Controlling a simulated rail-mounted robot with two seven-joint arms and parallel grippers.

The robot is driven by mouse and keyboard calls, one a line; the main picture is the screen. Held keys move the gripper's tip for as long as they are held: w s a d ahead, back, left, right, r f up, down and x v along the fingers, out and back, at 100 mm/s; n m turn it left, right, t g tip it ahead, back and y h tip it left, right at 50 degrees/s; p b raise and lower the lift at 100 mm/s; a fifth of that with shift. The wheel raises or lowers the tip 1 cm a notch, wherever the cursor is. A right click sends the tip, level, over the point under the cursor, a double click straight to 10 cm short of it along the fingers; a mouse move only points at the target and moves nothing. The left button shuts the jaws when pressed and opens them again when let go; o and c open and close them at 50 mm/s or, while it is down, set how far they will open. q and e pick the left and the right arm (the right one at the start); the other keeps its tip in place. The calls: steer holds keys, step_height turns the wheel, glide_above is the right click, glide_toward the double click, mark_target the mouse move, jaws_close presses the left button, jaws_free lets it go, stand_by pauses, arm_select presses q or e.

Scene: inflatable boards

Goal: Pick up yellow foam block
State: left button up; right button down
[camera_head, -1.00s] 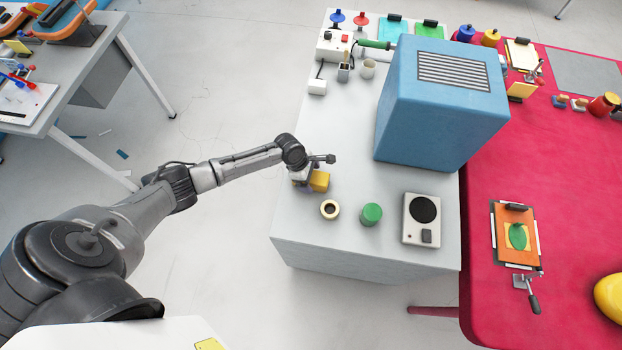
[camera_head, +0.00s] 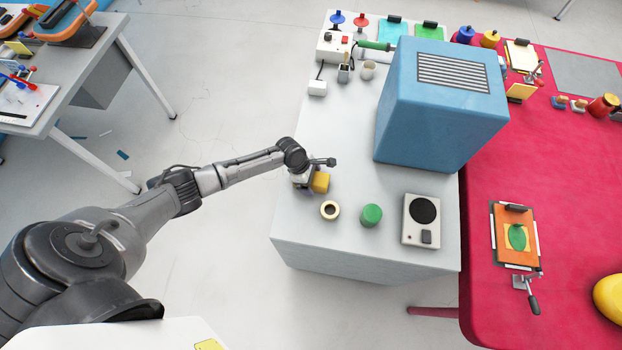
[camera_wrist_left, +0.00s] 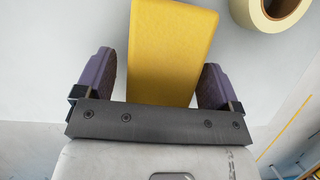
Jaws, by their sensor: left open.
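The yellow foam block (camera_head: 321,182) stands on the grey-white table near its left edge in the head view. In the left wrist view the block (camera_wrist_left: 170,50) fills the middle of the picture between two purple finger pads. My left gripper (camera_head: 314,186) is at the block, its fingers partly hidden by the wrist and block. In the left wrist view the left gripper (camera_wrist_left: 160,82) is open, with one finger on each side of the block and a visible gap on both sides. My right gripper is not in view.
A tape roll (camera_head: 330,210) lies just in front of the block, with a green cylinder (camera_head: 371,215) and a grey device with a black disc (camera_head: 421,220) to the right. A large blue box (camera_head: 440,110) stands behind. The table's left edge is close to my gripper.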

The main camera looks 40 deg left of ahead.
arm_select(q)
steer(key=shift+c, duration=0.3)
steer(key=c, duration=0.9)
